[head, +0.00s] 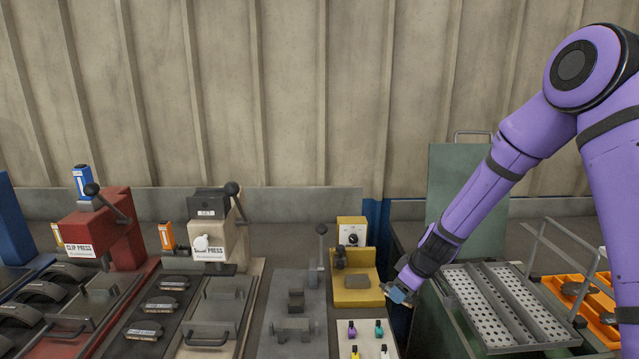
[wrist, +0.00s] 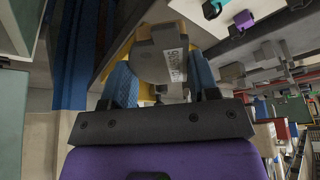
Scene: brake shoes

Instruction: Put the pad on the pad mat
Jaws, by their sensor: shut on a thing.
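My gripper (head: 396,292) has blue fingertips and hangs just right of the yellow fixture in the head view. In the wrist view it is shut on a grey pad (wrist: 160,58) with printed lettering on its face. The pad is held between the two fingers, above the bench edge. In the head view the held pad is small and mostly hidden by the fingers.
The yellow fixture (head: 356,297) with a dial box stands close left of my gripper. A grey lever plate (head: 290,345), the cream press (head: 215,245) and the red press (head: 105,235) stand farther left. A perforated metal tray (head: 507,310) and orange trays (head: 570,290) are right.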

